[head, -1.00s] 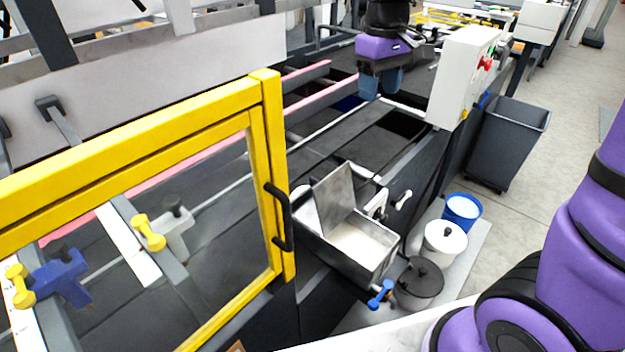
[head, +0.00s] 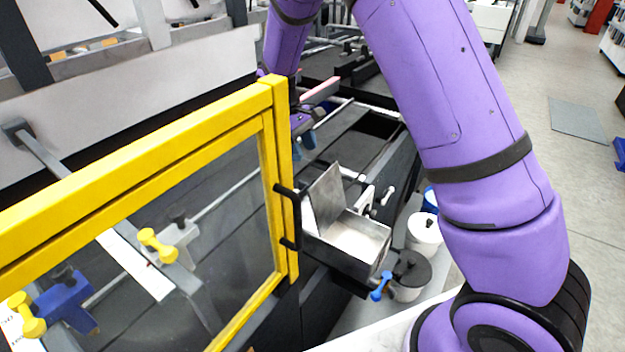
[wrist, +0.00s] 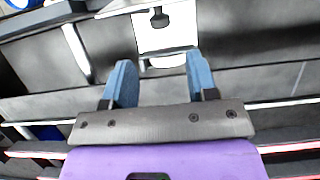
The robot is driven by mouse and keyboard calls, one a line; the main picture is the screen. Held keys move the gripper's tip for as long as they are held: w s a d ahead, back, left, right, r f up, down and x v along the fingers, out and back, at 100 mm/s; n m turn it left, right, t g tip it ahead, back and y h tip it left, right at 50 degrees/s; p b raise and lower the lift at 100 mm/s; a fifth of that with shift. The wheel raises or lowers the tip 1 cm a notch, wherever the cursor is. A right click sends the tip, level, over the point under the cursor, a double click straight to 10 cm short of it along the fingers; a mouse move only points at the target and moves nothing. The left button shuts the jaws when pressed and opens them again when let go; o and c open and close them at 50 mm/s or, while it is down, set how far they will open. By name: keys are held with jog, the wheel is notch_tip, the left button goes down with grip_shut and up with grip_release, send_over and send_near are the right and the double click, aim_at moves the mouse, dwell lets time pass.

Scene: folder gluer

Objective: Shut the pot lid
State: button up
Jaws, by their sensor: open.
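The glue pot (head: 358,245) is an open metal box on the side of the machine, with pale white content. Its grey metal lid (head: 325,199) stands raised, tilted up on the pot's left edge. My gripper (head: 306,136) is behind the pot and above the machine bed, partly hidden by the yellow guard frame. In the wrist view my gripper (wrist: 158,84) has its two blue fingers spread wide with nothing between them. A white block with a dark knob (wrist: 162,28) lies beyond the fingertips there. I cannot make out the lid in the wrist view.
A yellow-framed guard door (head: 275,180) with a black handle (head: 287,217) stands left of the pot. A blue-handled valve (head: 381,287) sticks out at the pot's front. A lidded grey bucket (head: 409,274) and a white bucket (head: 424,235) stand to the right.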

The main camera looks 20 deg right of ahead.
aim_at(323, 198)
jog(key=x, duration=0.9)
jog(key=shift+f, duration=0.25)
jog(key=shift+c, duration=0.5)
grip_shut()
